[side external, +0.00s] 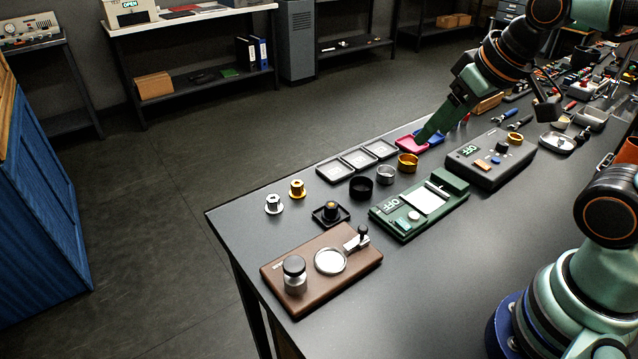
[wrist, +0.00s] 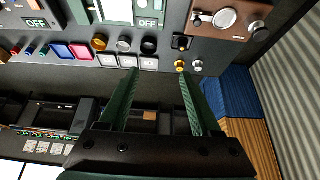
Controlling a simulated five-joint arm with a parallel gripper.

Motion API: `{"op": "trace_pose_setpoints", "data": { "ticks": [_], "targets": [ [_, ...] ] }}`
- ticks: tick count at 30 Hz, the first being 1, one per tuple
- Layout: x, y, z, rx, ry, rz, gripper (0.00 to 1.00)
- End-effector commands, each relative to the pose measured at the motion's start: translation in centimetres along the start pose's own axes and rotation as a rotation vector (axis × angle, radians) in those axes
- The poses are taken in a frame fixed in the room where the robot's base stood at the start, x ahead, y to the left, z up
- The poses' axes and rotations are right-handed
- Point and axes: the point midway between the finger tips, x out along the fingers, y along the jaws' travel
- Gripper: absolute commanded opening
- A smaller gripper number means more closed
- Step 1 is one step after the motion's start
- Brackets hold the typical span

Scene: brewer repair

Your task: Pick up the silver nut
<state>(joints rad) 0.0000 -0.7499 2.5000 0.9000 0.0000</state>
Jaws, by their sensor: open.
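The silver nut (side external: 273,204) stands on the bare table near its far left corner, next to a gold nut (side external: 297,188). In the wrist view the silver nut (wrist: 197,66) is small and lies just right of the gold nut (wrist: 180,66). My gripper (side external: 424,135) has green fingers and points down near the pink tray, well to the right of the silver nut. In the wrist view its two fingers (wrist: 157,74) are spread apart with nothing between them. Its exact height over the table is hard to tell.
Three small grey trays (side external: 358,160) line the far edge, beside a pink tray (side external: 411,145). Black, silver and gold rings (side external: 386,174) stand in front. A brown box (side external: 320,268), a green scale (side external: 420,207) and a dark grey device (side external: 480,160) fill the near side.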

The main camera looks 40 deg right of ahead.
Motion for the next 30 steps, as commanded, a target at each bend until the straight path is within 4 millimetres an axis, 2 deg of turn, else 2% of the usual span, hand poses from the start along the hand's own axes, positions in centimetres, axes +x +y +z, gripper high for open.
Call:
{"op": "trace_pose_setpoints", "data": {
  "ticks": [10,12,22,26,30],
  "targets": [
    [0.0,0.0,0.0,0.0,0.0,0.0,0.65],
    [0.0,0.0,0.0,0.0,0.0,0.0,0.87],
    [0.0,0.0,-0.2,0.007,-0.002,-0.001,0.87],
    [-0.2,-0.4,-1.5,0.07,-0.023,-0.005,0.87],
    [-0.2,-1.3,-4.7,0.222,-0.069,-0.009,0.87]
  ]
}}
